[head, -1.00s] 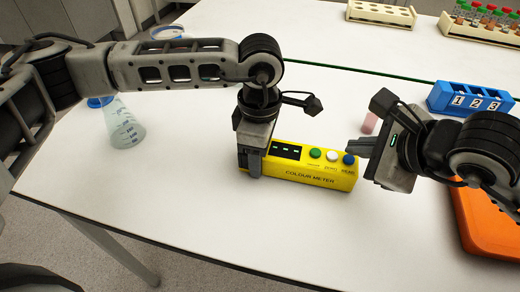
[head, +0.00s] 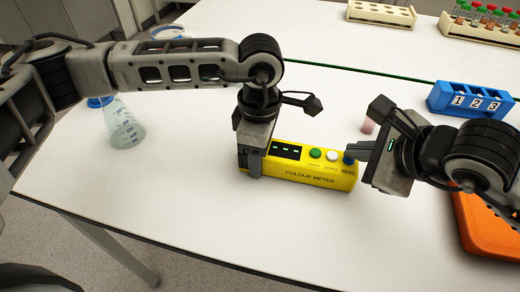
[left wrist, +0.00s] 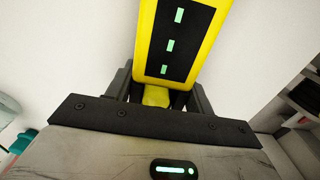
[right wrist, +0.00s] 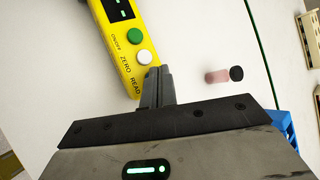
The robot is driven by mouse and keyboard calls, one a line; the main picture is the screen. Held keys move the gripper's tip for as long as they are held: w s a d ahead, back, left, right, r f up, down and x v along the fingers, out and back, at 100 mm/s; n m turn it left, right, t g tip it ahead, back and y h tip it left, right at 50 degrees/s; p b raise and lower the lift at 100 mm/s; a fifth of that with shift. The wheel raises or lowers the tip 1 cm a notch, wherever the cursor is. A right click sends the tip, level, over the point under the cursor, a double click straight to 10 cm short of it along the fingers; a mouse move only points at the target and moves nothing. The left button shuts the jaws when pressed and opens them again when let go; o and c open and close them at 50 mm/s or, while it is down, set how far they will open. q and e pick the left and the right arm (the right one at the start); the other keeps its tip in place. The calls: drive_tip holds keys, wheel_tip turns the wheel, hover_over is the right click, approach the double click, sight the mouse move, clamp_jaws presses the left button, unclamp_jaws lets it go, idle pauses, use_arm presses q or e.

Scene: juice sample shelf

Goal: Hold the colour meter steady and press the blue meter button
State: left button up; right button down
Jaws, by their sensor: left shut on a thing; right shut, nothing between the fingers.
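The yellow colour meter (head: 300,174) lies on the white table, with a dark display and a row of green, white and blue buttons. My left gripper (head: 252,165) is shut on the meter's left end; the left wrist view shows its fingers on both sides of the yellow body (left wrist: 155,96). My right gripper (head: 352,150) is shut and empty at the meter's right end, its fingertips at the blue button (head: 348,160). In the right wrist view the closed fingertips (right wrist: 160,72) cover the blue button, beside the white button (right wrist: 144,57). I cannot tell whether they touch it.
A pink vial (head: 368,124) with a dark cap (right wrist: 236,73) lies behind my right gripper. A blue numbered rack (head: 470,101) and an orange tray (head: 480,225) are at right. A flask (head: 122,125) stands at left. Tube racks (head: 380,14) are at the back.

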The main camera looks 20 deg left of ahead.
sight(353, 165)
idle(0.3)
drive_tip(key=shift+r, duration=0.5)
wheel_tip(353, 165, up, 6)
idle(0.6)
idle(2.1)
use_arm(q)
drive_tip(key=o, duration=1.3)
wheel_tip(353, 165, up, 12)
drive_tip(key=shift+r, duration=0.1)
